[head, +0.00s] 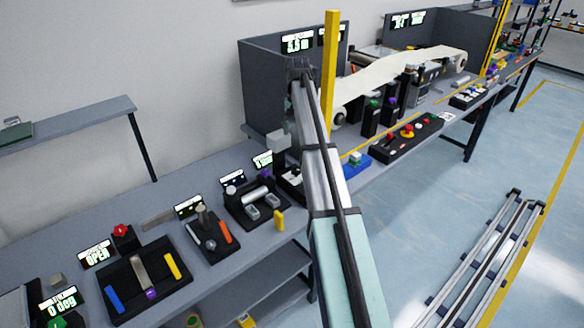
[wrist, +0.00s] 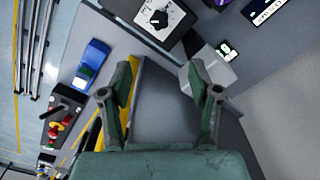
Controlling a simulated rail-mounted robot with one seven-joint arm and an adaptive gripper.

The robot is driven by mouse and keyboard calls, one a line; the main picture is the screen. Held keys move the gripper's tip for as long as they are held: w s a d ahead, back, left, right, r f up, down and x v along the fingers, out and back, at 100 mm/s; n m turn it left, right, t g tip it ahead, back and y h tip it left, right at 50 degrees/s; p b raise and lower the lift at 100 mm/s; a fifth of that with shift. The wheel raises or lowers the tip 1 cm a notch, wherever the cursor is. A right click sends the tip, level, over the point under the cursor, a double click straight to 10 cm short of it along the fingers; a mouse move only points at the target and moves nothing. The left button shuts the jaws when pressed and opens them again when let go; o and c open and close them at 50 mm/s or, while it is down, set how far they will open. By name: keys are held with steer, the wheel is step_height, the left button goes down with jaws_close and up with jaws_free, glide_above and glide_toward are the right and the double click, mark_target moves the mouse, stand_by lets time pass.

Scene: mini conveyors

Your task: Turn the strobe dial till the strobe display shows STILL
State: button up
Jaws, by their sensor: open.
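A black pointer knob on a white dial plate (wrist: 158,18) shows at the top of the wrist view. In the head view a pale plate (head: 291,175) is partly hidden by my arm. I cannot tell whether this is the strobe dial. A small lit display (wrist: 228,49) lies to the right of the knob. Its text is too small to read, and no STILL is legible anywhere. My gripper (wrist: 160,75) is open, with nothing between its fingers, below the knob in the wrist view. My arm hides the gripper's fingers in the head view.
A pale grey block (wrist: 213,72) is close to the right finger. A blue device (wrist: 93,62) and a black box with red buttons (wrist: 62,118) are at left. A yellow post (head: 331,70) and a dark housing (head: 262,95) stand near my arm in the head view.

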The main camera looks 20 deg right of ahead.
mark_target(296, 169)
step_height(296, 169, down, 17)
steer(key=p, duration=0.4)
steer(key=shift+r, duration=0.2)
steer(key=c, duration=1.2)
